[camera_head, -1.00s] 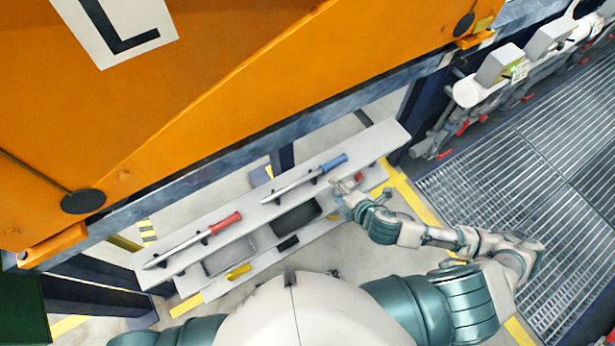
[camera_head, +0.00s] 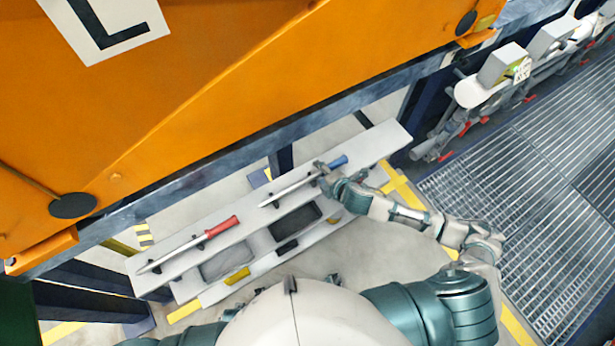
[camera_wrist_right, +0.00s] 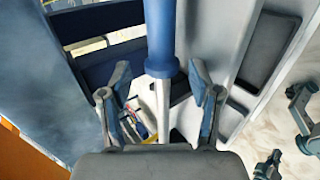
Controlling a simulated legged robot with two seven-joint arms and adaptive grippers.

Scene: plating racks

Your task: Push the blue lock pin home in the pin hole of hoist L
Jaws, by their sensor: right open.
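The blue lock pin, with its blue handle (camera_head: 339,162) and steel shaft (camera_head: 290,189), lies along the pale shelf (camera_head: 262,188). My right gripper (camera_head: 325,172) is at the handle end of this pin. In the right wrist view the blue handle (camera_wrist_right: 160,35) runs down between the two parted fingers of my right gripper (camera_wrist_right: 160,80), which is open. I cannot tell whether either finger touches it. Hoist L is the large orange body (camera_head: 230,90) with an L plate (camera_head: 105,25). I cannot make out its pin hole. Finger-like parts, possibly my left gripper (camera_wrist_right: 284,135), show at the lower right there.
A red-handled pin (camera_head: 221,227) lies on the left part of the shelf. Dark trays (camera_head: 297,222) sit below the shelf's front edge. A dark beam (camera_head: 230,160) runs behind the shelf. Metal grating (camera_head: 540,170) covers the floor at right.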

